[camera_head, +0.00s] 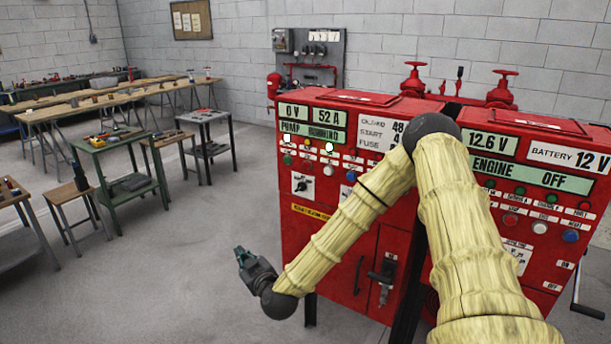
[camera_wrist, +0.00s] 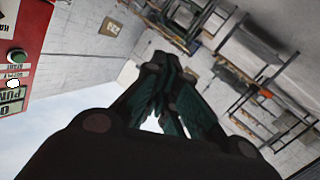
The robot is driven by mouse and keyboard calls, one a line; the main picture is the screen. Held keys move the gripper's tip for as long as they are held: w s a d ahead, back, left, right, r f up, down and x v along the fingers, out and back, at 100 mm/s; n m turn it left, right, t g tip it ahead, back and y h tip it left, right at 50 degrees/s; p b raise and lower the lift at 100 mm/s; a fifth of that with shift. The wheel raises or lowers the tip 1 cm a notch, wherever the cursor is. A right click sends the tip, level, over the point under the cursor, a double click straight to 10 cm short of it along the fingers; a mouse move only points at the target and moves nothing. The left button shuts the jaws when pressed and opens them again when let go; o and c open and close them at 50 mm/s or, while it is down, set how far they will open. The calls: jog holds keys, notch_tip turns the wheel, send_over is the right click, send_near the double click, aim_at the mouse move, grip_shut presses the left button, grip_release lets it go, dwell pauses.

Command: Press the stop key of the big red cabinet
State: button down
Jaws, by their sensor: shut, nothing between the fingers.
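The big red cabinet (camera_head: 340,235) stands at the centre and right of the head view, with displays, labels, lamps and round buttons on its sloped top. Its left display reads PUMP RUNNING. I cannot read which button is the stop key. My gripper (camera_head: 240,255) is left of the cabinet's front, below the panel and apart from it. In the wrist view my gripper (camera_wrist: 165,75) has its dark green fingers together, with nothing between them. A corner of the red panel (camera_wrist: 22,45) with a green button (camera_wrist: 17,57) shows at the left edge there. My arm hides the panel's middle.
A second red panel section with an ENGINE OFF display (camera_head: 530,174) is at the right. A green table (camera_head: 112,150) and a small dark table (camera_head: 205,118) stand at the left. Workbenches (camera_head: 110,97) line the back. The floor left of the cabinet is clear.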

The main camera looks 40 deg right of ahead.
aim_at(306, 165)
jog(key=w+d+r+m+t+h, duration=0.1)
jog(key=d+r+h, duration=0.3)
jog(key=d+r, duration=0.4)
jog(key=w+d+r+m+t+h, duration=0.1)
jog(key=d+r+h, duration=0.3)
jog(key=d+r, duration=0.4)
notch_tip(306, 165, up, 3)
jog(key=shift+w+d+f+m+t, duration=0.1)
jog(key=shift+w+d+m+t, duration=0.2)
jog(key=shift+w+t, duration=0.4)
jog(key=shift+w, duration=0.1)
jog(key=w+d, duration=0.3)
jog(key=d, duration=0.5)
jog(key=shift+w, duration=0.15)
jog(key=shift+d, duration=0.1)
jog(key=shift+w+d, duration=0.2)
jog(key=shift+d, duration=0.05)
